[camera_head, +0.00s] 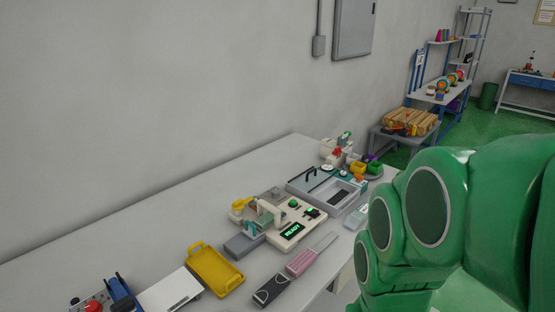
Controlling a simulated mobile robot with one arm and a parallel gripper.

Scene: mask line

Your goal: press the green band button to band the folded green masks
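A cream machine (285,240) stands on the grey-white table, with a dark screen (292,231) reading READY in green. Two small green spots show on its top: a round green button (293,203) and another green spot (310,211) beside a dark part. I cannot tell which one is the band button. An upright pale arm-like part stands at the machine's left side. Folded green masks cannot be made out at this size. My green arm fills the right side of the picture, right of the machine. My gripper is not visible.
A yellow tray (215,271) and a grey block (244,244) lie left of the machine. A pink-handled tool (302,262) and a dark item (271,292) lie in front. A grey station with an open bin (334,195) stands behind. The table's left back is clear.

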